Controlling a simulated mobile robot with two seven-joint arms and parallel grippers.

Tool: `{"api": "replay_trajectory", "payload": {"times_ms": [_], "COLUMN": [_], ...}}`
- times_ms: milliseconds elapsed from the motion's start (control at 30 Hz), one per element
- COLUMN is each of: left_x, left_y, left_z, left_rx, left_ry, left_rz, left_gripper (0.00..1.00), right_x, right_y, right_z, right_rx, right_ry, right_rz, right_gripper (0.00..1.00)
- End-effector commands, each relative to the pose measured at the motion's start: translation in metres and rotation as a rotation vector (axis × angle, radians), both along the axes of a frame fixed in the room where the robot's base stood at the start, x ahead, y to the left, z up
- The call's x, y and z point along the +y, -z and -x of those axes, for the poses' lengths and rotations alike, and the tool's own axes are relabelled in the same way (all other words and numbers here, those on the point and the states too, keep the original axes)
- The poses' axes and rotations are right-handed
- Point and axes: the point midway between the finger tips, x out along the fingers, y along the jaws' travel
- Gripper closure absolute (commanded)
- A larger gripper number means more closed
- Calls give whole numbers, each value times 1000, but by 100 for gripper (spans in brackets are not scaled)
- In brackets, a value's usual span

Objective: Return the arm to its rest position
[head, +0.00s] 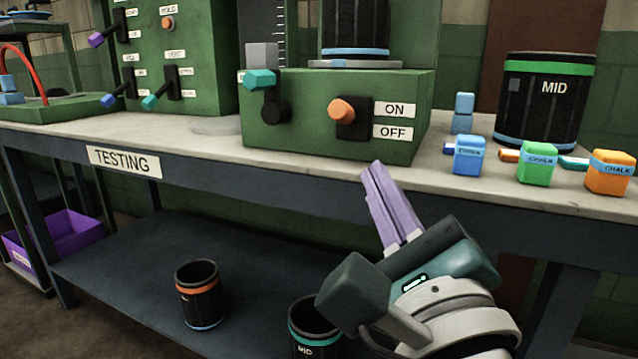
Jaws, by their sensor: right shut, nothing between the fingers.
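My right gripper (374,170) comes up from the lower right, its purple fingers together and empty. The fingertips show in front of the bench's front edge, just below the green control box (340,148). I cannot tell how far they are from the bench edge. The box carries an orange-knobbed switch (341,109) beside ON and OFF labels, and a teal-knobbed lever (259,80). A black sleeve with a blue band (355,30) stands on top of the box, its upper part cut off. My left gripper is not in view.
The testing bench (470,172) holds a MID sleeve (545,100) and blue, green (538,165) and orange (608,172) chalk boxes at right. A green switch panel (185,60) stands at left. The lower shelf holds an orange-banded sleeve (198,295) and a teal-banded sleeve (308,342), partly behind my arm.

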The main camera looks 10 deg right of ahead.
Motion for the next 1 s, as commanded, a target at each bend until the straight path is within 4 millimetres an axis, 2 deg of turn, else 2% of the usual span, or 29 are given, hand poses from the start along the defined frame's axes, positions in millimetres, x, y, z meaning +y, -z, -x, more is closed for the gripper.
{"api": "replay_trajectory", "payload": {"times_ms": [67, 167, 300, 400, 467, 600, 733, 833, 867, 1000], "left_x": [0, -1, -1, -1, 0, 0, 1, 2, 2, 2], "left_y": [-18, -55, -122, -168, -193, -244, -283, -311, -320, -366], "left_z": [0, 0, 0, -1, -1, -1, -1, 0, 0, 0], "left_rx": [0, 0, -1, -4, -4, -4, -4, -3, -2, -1], "left_ry": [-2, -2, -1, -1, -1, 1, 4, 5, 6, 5], "left_rz": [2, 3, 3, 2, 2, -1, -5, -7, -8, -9], "left_gripper": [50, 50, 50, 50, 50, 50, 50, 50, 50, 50], "right_x": [7, 24, 50, 51, 44, 9, -32, -65, -71, -68], "right_y": [-16, -43, -75, -84, -87, -98, -120, -145, -154, -200], "right_z": [2, 10, 37, 68, 90, 145, 196, 236, 245, 240], "right_rx": [20, 75, 187, 270, 320, 436, 535, 611, 625, 617], "right_ry": [-28, -109, -286, -435, -533, -780, -1026, -1233, -1280, -1263], "right_rz": [76, 301, 815, 1210, 1434, 1863, 2143, 2293, 2319, 2308], "right_gripper": [100, 100, 100, 100, 100, 100, 100, 100, 100, 100]}}
